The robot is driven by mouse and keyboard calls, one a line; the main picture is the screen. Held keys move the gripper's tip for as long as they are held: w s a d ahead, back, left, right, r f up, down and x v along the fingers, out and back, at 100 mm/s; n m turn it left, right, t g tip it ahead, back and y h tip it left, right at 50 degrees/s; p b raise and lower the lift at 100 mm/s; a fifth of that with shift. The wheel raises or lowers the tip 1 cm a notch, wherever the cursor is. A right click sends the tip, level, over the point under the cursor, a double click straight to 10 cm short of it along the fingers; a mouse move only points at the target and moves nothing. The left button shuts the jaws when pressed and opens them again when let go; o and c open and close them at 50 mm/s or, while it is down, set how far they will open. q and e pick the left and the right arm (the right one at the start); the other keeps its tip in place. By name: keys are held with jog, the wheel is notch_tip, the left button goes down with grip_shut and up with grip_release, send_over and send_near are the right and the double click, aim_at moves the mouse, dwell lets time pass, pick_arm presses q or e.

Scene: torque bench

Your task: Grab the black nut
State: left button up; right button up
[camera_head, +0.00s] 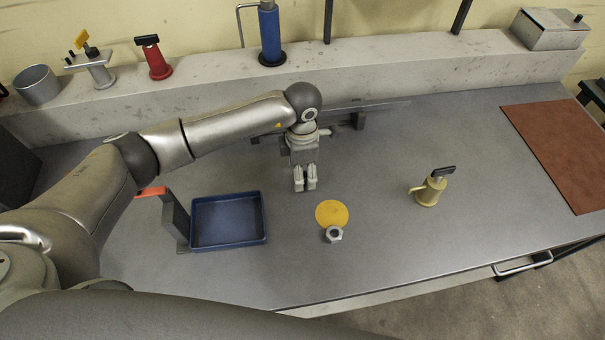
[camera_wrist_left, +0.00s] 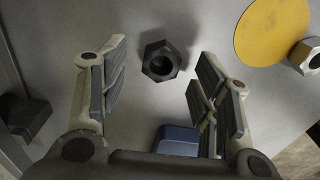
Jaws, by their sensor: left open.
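The black nut (camera_wrist_left: 160,61) lies flat on the grey bench in the left wrist view, its round hole facing up. It shows in the gap between the fingers of my left gripper, with bare bench on both sides of it. In the head view I cannot make out the black nut; my left gripper (camera_head: 305,180) probably hides it. My left gripper points down over the middle of the bench, open and empty. A silver nut (camera_head: 333,234) lies at the near edge of a yellow disc (camera_head: 332,213). My right gripper is not in view.
A blue tray (camera_head: 228,243) stands left of the gripper. A beige bottle-like tool (camera_head: 431,189) stands to the right, with a brown mat (camera_head: 563,150) beyond. A raised ledge (camera_head: 400,82) at the back carries several tools. The bench between disc and mat is mostly clear.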

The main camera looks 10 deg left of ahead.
pick_arm(q)
jog(key=shift+s+f, duration=0.1)
jog(key=shift+f, duration=0.8)
jog(key=c, duration=1.1)
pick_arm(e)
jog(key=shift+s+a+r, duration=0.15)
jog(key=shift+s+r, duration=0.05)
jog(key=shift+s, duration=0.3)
pick_arm(q)
jog(key=shift+c, duration=0.2)
